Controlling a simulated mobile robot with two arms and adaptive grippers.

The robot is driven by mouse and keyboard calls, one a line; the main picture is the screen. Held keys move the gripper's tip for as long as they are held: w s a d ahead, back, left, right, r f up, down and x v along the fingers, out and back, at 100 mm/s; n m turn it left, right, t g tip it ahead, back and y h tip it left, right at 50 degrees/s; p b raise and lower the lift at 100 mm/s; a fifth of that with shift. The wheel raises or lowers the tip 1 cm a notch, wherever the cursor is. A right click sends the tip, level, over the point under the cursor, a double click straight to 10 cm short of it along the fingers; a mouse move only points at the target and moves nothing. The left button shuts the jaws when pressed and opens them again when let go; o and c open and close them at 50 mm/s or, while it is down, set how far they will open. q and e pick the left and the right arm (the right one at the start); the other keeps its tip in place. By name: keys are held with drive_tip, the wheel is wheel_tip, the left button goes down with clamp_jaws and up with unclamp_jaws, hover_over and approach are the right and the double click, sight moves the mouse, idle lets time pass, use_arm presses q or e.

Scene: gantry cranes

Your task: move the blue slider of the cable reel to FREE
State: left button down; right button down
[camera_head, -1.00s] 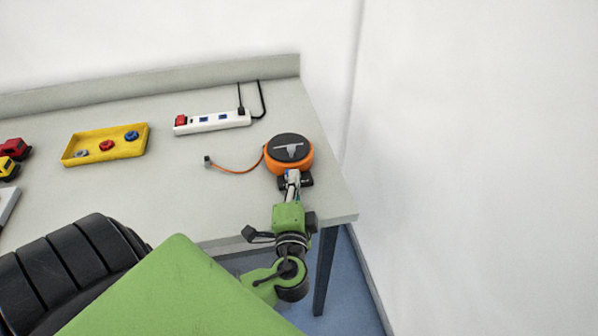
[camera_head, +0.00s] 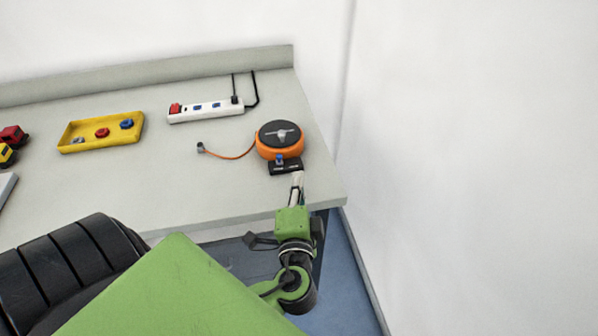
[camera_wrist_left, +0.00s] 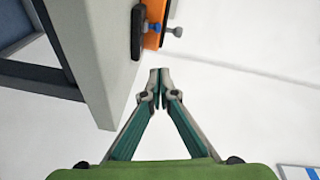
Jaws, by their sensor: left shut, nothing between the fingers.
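The cable reel (camera_head: 280,141) is orange with a black top and stands near the table's right end. The plate's lettering is too small to read. My left gripper (camera_head: 298,176) is shut and empty, just in front of the plate and apart from it. In the left wrist view the closed fingertips (camera_wrist_left: 160,71) are clear of the reel's orange side (camera_wrist_left: 154,14), the black plate (camera_wrist_left: 137,32) and the blue slider (camera_wrist_left: 156,28). My right gripper is not in view.
An orange cable (camera_head: 230,156) with a grey end lies left of the reel. A white power strip (camera_head: 206,112) and a yellow tray (camera_head: 101,133) stand further left. The table's front right corner (camera_head: 338,197) is close to my left arm.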

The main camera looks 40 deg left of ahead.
use_arm(q)
drive_tip(key=shift+b+v, duration=0.3)
drive_tip(key=shift+v, duration=1.75)
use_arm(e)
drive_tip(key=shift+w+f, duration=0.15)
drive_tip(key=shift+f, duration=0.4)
use_arm(q)
drive_tip(key=shift+d+r, duration=0.15)
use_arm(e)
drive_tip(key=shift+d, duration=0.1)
